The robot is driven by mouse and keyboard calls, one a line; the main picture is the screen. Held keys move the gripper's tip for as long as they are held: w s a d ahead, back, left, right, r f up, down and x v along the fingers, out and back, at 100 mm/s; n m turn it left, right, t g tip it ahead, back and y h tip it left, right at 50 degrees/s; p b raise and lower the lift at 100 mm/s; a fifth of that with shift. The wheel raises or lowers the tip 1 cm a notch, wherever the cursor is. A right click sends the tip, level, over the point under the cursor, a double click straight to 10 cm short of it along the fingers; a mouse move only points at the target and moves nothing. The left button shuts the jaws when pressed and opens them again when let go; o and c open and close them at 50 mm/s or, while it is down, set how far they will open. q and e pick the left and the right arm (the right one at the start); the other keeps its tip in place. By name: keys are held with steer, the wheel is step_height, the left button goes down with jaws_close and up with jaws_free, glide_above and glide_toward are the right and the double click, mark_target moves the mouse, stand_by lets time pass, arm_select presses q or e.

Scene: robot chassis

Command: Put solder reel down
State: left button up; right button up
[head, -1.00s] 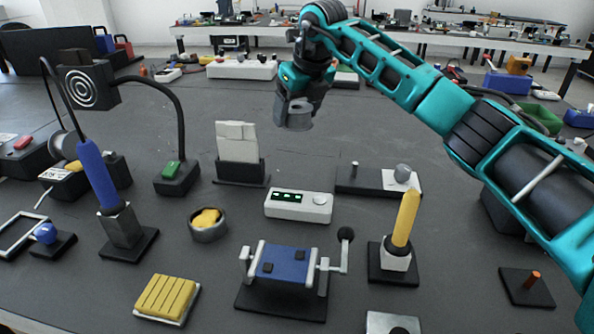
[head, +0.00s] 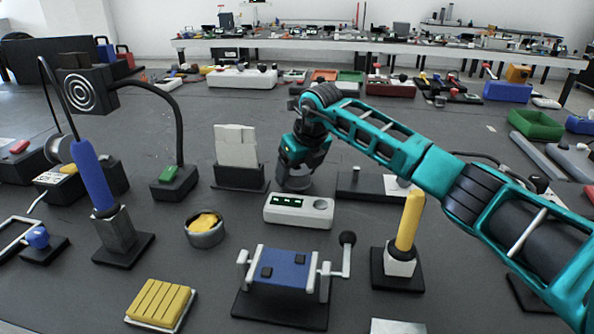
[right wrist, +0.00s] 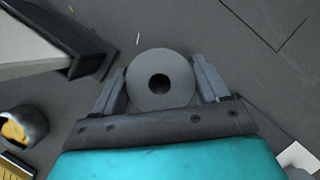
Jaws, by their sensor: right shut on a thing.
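The solder reel (right wrist: 178,75) is a grey disc with a dark centre hole. My right gripper (right wrist: 160,88) is shut on it, one finger on each side. In the head view my right gripper (head: 296,176) points down, with the reel (head: 294,185) low between its fingers. The reel is just behind the white box with a green display (head: 298,210) and right of the white card in its dark holder (head: 239,178). It is close to the table top; I cannot tell whether it touches. My left gripper is not in view.
A dark base with a short post (head: 356,184) lies right of the reel. A grey bowl with yellow filling (head: 205,236) stands front left. A blue fixture with a crank (head: 285,269) and a yellow-handled tool (head: 409,221) stand in front. The table behind the gripper is mostly clear.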

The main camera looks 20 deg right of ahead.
steer(key=shift+f, duration=0.1)
steer(key=o, duration=1.1)
steer(key=shift+r, duration=0.45)
steer(key=p+v, duration=0.2)
steer(key=v, duration=0.9)
steer(key=shift+s+r, duration=0.15)
steer(key=shift+s, duration=0.15)
